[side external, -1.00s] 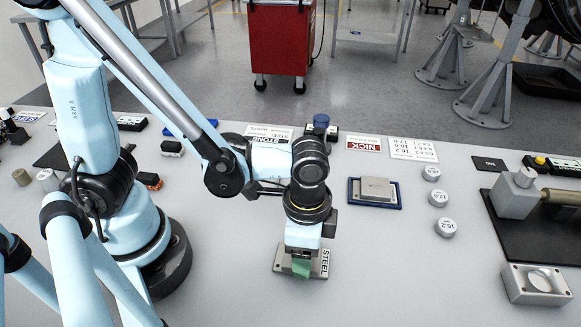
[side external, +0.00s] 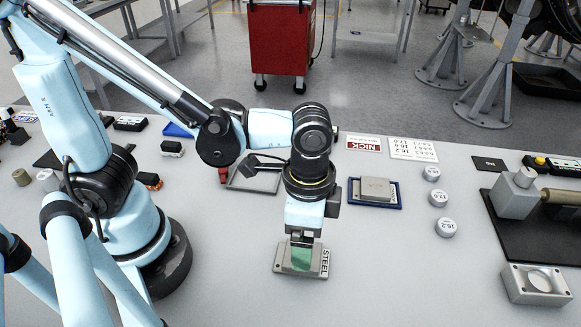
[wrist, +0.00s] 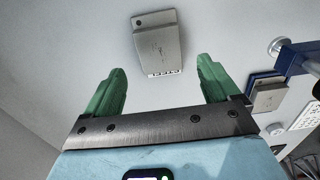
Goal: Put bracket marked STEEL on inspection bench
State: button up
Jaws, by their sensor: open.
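The bracket marked STEEL (side external: 285,270) is a flat grey metal piece with a raised block and a white label on its right end. It lies flat on the pale grey bench top (side external: 400,285). It also shows in the wrist view (wrist: 157,43), beyond my fingertips and clear of them. My gripper (side external: 301,258) hangs pointing down above the bracket, with green fingers. In the wrist view the fingers (wrist: 162,75) are spread wide with nothing between them. In the side view the near finger hides part of the bracket.
A blue-edged tray (side external: 352,204) holding a grey metal block (side external: 376,187) lies to the right. Several round weights (side external: 439,197) stand beyond it. A ring-holed block (side external: 537,284) sits at the right front. The bench in front of the bracket is clear.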

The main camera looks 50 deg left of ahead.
notch_tip(320, 180, up, 8)
jog(key=shift+f, duration=0.2)
jog(key=shift+f, duration=0.15)
dwell(0.4)
jog(key=shift+f, duration=6)
jog(key=shift+r, duration=0.1)
jog(key=shift+r, duration=1.55)
jog(key=s+d+r, duration=0.5)
jog(key=s+r, duration=0.4)
jog(key=s, duration=0.1)
jog(key=shift+s+r, duration=0.25)
jog(key=shift+s, duration=0.05)
